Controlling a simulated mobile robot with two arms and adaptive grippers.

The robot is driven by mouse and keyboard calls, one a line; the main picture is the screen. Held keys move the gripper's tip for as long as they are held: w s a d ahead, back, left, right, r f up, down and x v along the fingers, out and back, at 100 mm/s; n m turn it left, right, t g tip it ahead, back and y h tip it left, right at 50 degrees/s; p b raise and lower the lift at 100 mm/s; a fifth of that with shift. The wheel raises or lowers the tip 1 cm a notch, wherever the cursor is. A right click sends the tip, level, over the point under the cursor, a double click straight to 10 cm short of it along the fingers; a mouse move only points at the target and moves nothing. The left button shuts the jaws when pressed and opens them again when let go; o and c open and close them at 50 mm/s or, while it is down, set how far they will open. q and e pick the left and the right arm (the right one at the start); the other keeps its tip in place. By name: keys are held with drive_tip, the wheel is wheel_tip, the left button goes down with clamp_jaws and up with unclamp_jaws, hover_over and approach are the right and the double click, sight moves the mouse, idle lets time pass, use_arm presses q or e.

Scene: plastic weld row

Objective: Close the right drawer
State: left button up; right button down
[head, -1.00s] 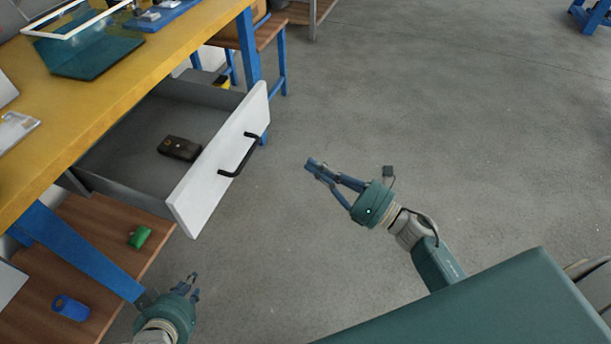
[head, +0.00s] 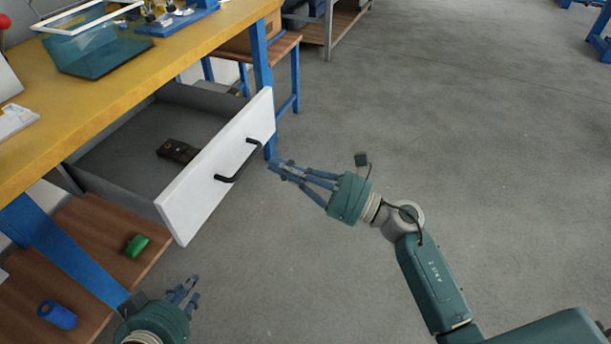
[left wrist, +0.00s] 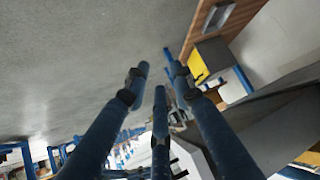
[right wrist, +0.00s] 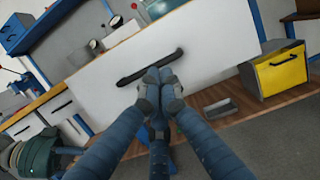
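The drawer (head: 130,150) under the yellow workbench is pulled out, with a white front and a dark bar handle (head: 240,163). My right gripper (head: 275,166) is in front of the drawer front (head: 215,170), just right of the handle and seemingly apart from it. In the right wrist view its fingertips (right wrist: 158,80) are together, with nothing seen between them, over the lower edge of the handle (right wrist: 150,66). My left gripper (head: 190,288) is low at the bottom left, empty, its fingertips (left wrist: 160,76) apart in the left wrist view.
A dark box-like item (head: 178,151) lies in the drawer. The yellow workbench (head: 120,85) stands above it, with blue legs. A lower wooden shelf (head: 90,250) holds a green item (head: 136,246) and a blue item (head: 57,314). The grey floor (head: 450,130) at the right is clear.

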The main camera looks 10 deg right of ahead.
drive_tip(key=shift+x, duration=1.55)
